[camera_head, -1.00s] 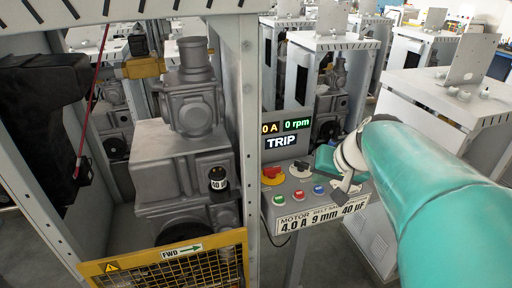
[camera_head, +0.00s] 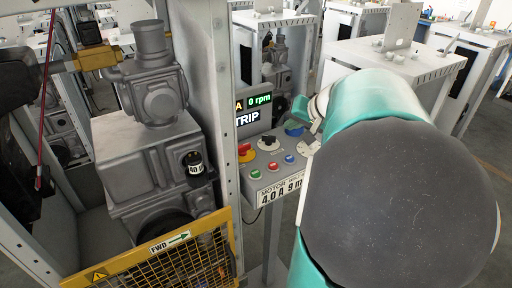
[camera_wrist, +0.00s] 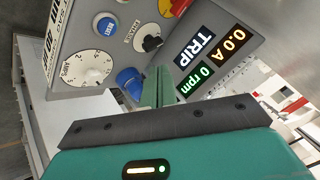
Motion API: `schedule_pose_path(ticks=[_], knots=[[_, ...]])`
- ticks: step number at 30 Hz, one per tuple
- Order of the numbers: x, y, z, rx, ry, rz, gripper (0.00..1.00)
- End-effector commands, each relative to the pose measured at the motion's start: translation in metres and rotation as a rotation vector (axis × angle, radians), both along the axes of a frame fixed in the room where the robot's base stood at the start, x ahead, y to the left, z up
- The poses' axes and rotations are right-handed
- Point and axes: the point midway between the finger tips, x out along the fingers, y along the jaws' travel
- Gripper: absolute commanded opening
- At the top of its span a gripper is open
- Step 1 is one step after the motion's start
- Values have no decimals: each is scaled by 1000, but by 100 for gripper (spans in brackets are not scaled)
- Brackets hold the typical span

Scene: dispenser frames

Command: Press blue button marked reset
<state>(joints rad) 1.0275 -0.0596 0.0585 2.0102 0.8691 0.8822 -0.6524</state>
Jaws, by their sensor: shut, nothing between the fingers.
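A small round blue button with white lettering (camera_wrist: 105,24) sits in a pale ring on the grey control panel, at upper left in the wrist view. In the head view the blue button (camera_head: 289,159) is right of a red and a green button. A larger raised blue knob (camera_wrist: 130,82) also stands on the panel, close to my fingertips. My gripper (camera_wrist: 158,86) is shut and empty, its teal fingers pointing at the panel between the raised blue knob and the display. It is apart from the small blue button. In the head view my arm hides much of the hand.
A white dial (camera_wrist: 86,69), black knob (camera_wrist: 151,43) and red-yellow switch (camera_head: 245,152) share the panel. The display (camera_wrist: 207,62) reads TRIP, 0.0 A, 0 rpm. A grey pump (camera_head: 155,150) stands in a frame at left, behind a yellow mesh guard (camera_head: 170,264).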

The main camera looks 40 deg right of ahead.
Motion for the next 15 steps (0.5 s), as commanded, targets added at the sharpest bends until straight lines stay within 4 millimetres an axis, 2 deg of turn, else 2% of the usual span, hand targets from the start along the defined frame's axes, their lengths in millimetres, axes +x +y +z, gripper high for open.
schedule_pose_path(ticks=[3,15], knots=[[-4,-10,-1,1,-5,-14,0],[-5,-13,-3,2,-5,-13,0]])
